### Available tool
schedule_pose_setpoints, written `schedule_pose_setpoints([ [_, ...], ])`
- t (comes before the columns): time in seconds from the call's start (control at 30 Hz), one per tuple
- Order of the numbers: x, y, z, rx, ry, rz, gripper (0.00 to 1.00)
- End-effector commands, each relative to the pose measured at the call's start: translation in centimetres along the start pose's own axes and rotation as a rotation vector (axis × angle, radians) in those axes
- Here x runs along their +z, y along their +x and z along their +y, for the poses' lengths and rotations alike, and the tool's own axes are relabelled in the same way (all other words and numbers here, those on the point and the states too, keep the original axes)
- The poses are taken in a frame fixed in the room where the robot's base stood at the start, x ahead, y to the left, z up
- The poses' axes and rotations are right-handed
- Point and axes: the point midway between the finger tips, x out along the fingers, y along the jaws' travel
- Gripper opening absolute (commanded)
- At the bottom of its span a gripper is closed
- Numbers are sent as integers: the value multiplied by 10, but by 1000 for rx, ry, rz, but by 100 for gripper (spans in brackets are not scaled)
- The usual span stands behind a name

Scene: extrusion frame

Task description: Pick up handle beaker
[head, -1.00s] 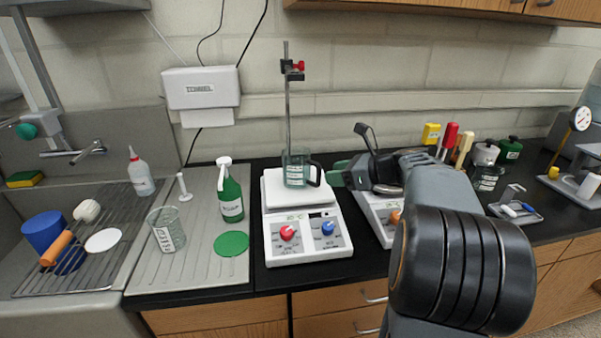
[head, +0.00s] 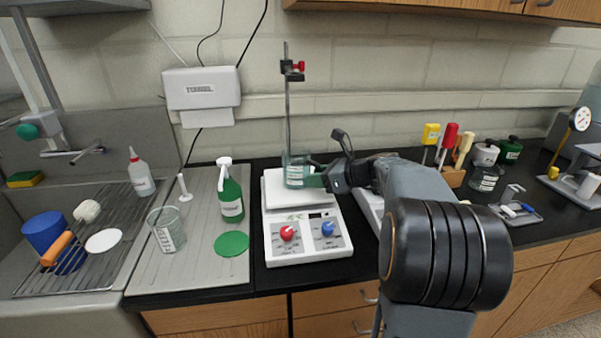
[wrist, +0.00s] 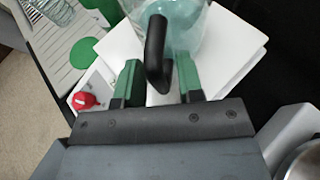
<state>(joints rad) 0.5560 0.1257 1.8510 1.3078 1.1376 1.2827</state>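The handle beaker (head: 295,171) is a clear glass beaker with a black handle (wrist: 155,50). It stands upright on the white plate of the left hotplate (head: 306,222). In the head view my gripper (head: 314,180) is at the beaker's right side, partly covering the handle. In the wrist view my gripper (wrist: 158,82) is open, with one green finger on each side of the black handle. A gap shows between the handle and each finger.
A second hotplate (head: 369,207) is under my arm.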

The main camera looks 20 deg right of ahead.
Motion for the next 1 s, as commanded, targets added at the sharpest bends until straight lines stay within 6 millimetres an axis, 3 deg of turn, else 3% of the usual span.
schedule_pose_setpoints([
  [0.37, 0, 0, 0, 0, 0, 0, 0],
  [1.0, 6, -3, 0, -1, -1, -1, 0],
])
